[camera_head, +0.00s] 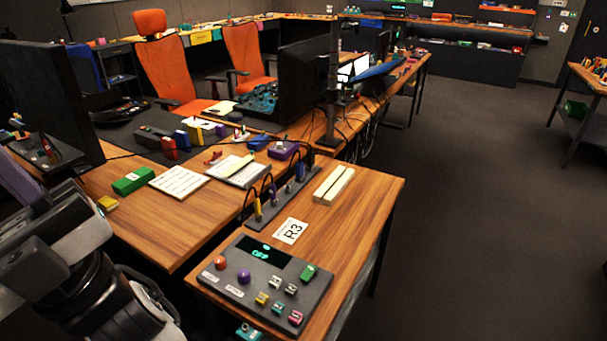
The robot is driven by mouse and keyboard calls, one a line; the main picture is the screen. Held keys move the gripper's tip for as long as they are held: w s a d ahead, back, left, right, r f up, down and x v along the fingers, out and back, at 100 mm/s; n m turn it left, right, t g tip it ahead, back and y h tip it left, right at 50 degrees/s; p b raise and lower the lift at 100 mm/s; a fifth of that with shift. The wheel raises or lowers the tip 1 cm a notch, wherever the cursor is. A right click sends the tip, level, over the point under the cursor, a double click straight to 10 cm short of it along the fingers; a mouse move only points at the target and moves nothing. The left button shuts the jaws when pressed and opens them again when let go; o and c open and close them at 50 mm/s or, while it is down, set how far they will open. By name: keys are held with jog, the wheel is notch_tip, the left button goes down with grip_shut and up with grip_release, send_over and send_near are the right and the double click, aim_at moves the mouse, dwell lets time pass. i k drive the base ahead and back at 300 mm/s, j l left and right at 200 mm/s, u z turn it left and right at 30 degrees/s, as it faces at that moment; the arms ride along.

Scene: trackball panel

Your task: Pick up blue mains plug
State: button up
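A dark power strip (281,203) lies along the desk in the middle of the view, with several plugs standing upright in a row and dark cords rising from them. A blue mains plug (300,171) stands near its far end. A smaller bluish plug (289,186) is just nearer, and a yellow plug (258,211) stands at the near end. The plugs are small, and I cannot tell their exact shapes. Grey and black links of my arm fill the lower left, well apart from the strip. My gripper's fingers do not show.
A control panel (238,270) with coloured buttons lies in front of the strip, beside an R3 card (291,231). A cream block (334,185) lies right of the strip. Papers and a green block (132,181) lie left. Dark floor is open at right.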

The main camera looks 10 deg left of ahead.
aim_at(298, 166)
jog(key=l+u, duration=0.3)
jog(key=l, duration=0.75)
jog(key=i+l+u, duration=0.1)
jog(key=l, duration=0.25)
jog(key=i+l+u, duration=0.1)
jog(key=l, duration=0.2)
jog(key=i+l+u, duration=0.1)
jog(key=l, duration=0.25)
jog(key=i+l+u, duration=0.2)
jog(key=i+l, duration=0.2)
jog(key=l, duration=0.2)
jog(key=i+l+u, duration=0.15)
jog(key=l, duration=0.2)
jog(key=i+l+u, duration=0.2)
jog(key=i+l, duration=0.6)
jog(key=i+j, duration=0.1)
jog(key=i, duration=0.55)
